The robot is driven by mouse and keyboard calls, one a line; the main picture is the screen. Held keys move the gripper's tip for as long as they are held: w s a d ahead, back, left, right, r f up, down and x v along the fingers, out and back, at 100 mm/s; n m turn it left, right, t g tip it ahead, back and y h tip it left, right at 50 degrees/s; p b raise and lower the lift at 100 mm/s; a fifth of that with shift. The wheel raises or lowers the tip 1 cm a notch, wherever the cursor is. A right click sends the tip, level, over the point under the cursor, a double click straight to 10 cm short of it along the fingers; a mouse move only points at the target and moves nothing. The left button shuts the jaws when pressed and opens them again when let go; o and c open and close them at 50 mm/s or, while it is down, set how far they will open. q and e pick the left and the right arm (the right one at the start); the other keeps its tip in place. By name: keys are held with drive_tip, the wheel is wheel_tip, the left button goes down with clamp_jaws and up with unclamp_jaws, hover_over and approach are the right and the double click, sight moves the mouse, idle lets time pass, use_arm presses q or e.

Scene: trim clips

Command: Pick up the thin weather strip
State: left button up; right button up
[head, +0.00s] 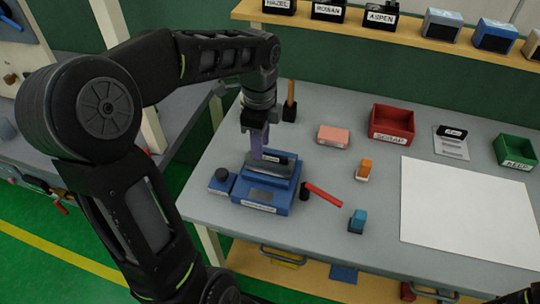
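My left gripper (258,148) points down over a blue bench device (262,192) on the grey table. A thin purple-grey upright piece shows at its fingertips. I cannot tell whether this is a finger or something held, nor whether the gripper is open or shut. A small black labelled piece (275,156) is just beside the fingertips, at the top of the device. I cannot make out a thin weather strip for certain. My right gripper is not in view; only a dark bit of what may be my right arm shows at the bottom right corner.
A red-handled tool (324,195), an orange block (364,169) and a teal block (357,221) lie right of the device. Behind are a pink box (333,135), a red bin (392,136) and a green bin (516,163). A white sheet (455,240) covers the table's right.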

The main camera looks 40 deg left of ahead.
use_arm(q)
drive_tip(key=shift+f, duration=0.95)
clamp_jaws()
